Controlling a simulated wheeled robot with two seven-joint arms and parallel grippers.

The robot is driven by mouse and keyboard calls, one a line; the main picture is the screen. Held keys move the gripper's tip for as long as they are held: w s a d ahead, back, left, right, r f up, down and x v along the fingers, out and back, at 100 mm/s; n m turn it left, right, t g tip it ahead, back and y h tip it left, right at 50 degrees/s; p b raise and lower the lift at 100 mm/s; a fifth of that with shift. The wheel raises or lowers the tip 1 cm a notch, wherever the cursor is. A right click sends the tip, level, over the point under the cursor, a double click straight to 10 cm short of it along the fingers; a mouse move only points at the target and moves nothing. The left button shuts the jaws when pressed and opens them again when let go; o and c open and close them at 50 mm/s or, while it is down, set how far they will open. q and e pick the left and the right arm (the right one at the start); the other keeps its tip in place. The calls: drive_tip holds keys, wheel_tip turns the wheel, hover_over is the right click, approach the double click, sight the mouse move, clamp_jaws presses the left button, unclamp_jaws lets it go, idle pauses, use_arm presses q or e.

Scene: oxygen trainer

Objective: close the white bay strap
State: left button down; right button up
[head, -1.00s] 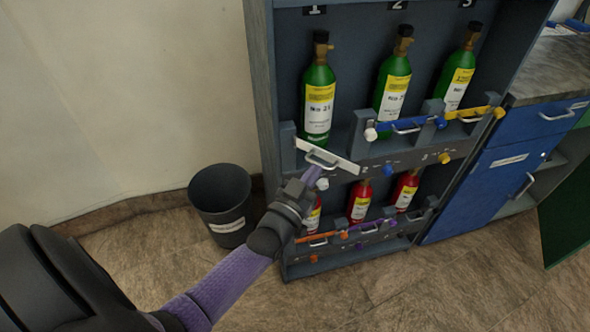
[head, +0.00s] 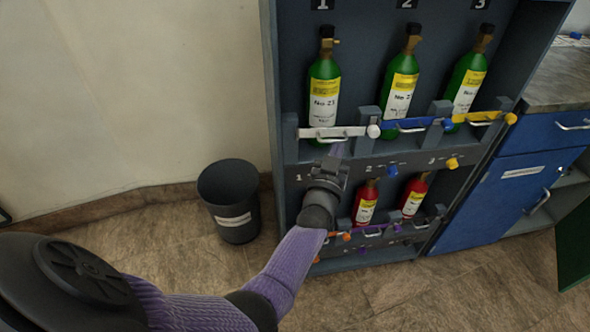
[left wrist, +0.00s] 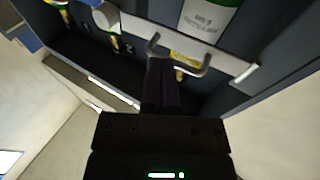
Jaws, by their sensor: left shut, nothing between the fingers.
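The white bay strap (head: 312,132) lies level across the front of bay 1, before a green cylinder (head: 324,92). Its right end meets the white knob (head: 374,131) at the post; whether it is latched I cannot tell. In the left wrist view the strap (left wrist: 222,62) runs from the white knob (left wrist: 105,16) down to the right, with its metal handle (left wrist: 190,72) in front. My left gripper (head: 336,152) is shut and empty, its fingertips at the handle from below; contact is unclear. They also show in the left wrist view (left wrist: 161,65). My right gripper is not in view.
The blue strap (head: 405,124) and yellow strap (head: 484,117) span the bays to the right. Red cylinders (head: 366,203) stand on the lower shelf behind smaller straps. A dark bin (head: 230,200) stands left of the rack, and a blue cabinet (head: 510,185) right of it.

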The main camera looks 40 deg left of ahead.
use_arm(q)
drive_tip(key=shift+w+a+r+b, duration=0.1)
drive_tip(key=shift+w+b, duration=0.2)
drive_tip(key=shift+w, duration=0.25)
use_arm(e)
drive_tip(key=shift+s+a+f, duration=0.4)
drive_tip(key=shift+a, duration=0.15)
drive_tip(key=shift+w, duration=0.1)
